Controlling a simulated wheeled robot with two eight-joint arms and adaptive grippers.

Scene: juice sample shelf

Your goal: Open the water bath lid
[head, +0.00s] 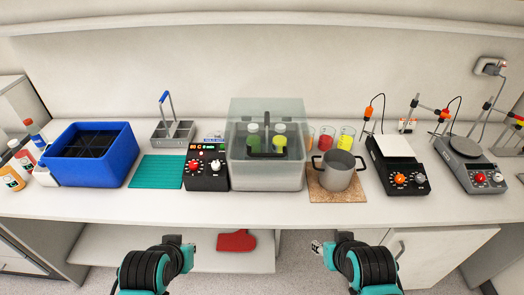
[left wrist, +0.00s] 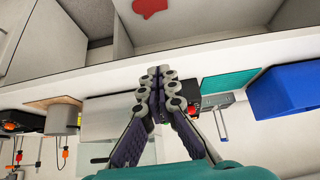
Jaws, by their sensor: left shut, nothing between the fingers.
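The water bath (head: 266,178) is a pale, clear-walled box in the middle of the bench. Its see-through lid (head: 240,108) shows above it with a black handle (head: 267,154); I cannot tell exactly how the lid sits. Bottles with green and yellow contents show through the clear walls. In the left wrist view the bath (left wrist: 108,118) appears upside down, partly behind my fingers. My left gripper (head: 178,241) is shut and empty, in front of and below the bench edge, left of the bath. My right gripper (head: 335,242) is also in front of the bench; its finger state is unclear.
Left of the bath stand a black control unit (head: 206,168), a teal mat (head: 156,172), a grey caddy (head: 173,133) and a blue crate (head: 93,177). A metal pot (head: 337,172), beakers (head: 326,137) and a hotplate device (head: 398,165) stand right. The bench's front strip is clear.

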